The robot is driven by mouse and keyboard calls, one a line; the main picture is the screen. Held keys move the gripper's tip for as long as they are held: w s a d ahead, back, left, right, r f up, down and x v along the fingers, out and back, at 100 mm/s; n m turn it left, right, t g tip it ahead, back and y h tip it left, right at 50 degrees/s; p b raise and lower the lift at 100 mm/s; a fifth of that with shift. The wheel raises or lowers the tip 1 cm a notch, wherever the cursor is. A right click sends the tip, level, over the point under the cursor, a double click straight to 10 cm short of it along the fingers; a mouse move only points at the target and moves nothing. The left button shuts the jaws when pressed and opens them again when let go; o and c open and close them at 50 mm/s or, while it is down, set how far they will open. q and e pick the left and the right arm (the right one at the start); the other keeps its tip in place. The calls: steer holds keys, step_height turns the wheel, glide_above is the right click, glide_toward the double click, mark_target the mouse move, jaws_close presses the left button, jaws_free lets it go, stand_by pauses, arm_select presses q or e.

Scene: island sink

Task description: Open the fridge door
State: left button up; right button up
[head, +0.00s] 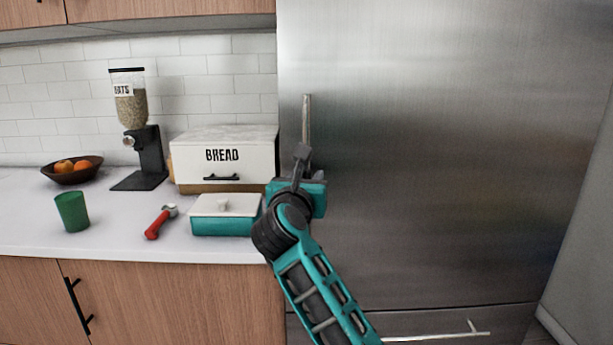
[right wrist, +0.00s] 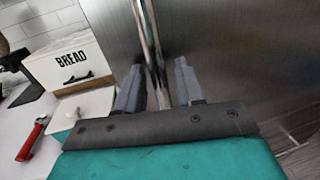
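The fridge door (head: 430,150) is a large brushed-steel panel, and it looks shut. Its upright bar handle (head: 307,118) runs along the door's left side; the lower part is hidden behind my right gripper. My right gripper (head: 302,160) is at the handle. In the right wrist view, its fingers (right wrist: 157,82) are apart, one on each side of the handle bar (right wrist: 148,35), with visible gaps. Whether a finger touches the bar I cannot tell. My left gripper is not in view.
Left of the fridge, the white counter (head: 110,228) holds a bread box (head: 200,155), a teal lidded dish (head: 225,222), a red-handled tool (head: 155,227), a green cup (head: 72,212), a fruit bowl (head: 70,176) and an oats dispenser (head: 147,155). A lower drawer handle (head: 445,334) sticks out below.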

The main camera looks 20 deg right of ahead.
stand_by(0.3)
jaws_close()
stand_by(0.4)
